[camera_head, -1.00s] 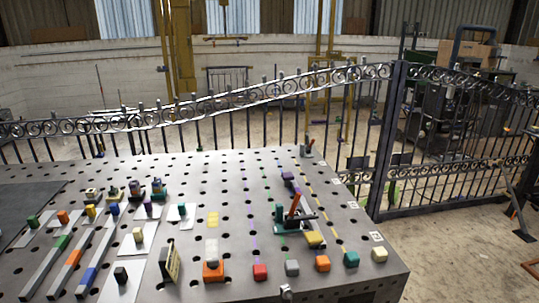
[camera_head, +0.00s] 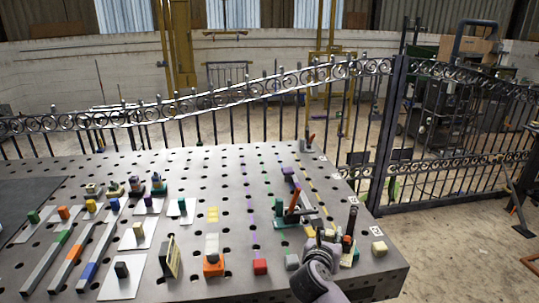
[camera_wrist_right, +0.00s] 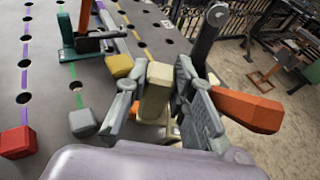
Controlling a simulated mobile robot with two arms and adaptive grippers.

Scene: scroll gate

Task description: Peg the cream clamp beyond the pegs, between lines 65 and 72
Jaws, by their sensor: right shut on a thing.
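My right gripper (camera_head: 331,238) is over the front right part of the table. In the wrist view my right gripper (camera_wrist_right: 155,92) is shut on the cream clamp (camera_wrist_right: 155,103), whose cream body sits between the fingers. Its dark arm (camera_wrist_right: 206,38) points up and its orange handle (camera_wrist_right: 248,108) sticks out to the right. In the head view the dark arm of the held clamp (camera_head: 352,220) stands upright. The gap under it cannot be judged. The line numbers on the white labels (camera_head: 377,232) cannot be read. My left gripper is not in view.
A teal clamp with a red handle (camera_head: 292,207) stands just left of my gripper, with a purple block (camera_head: 288,173) behind it. A yellow block (camera_wrist_right: 120,65), a grey block (camera_wrist_right: 83,122) and a red block (camera_wrist_right: 15,142) are near. Another clamp (camera_head: 306,145) stands at the back edge.

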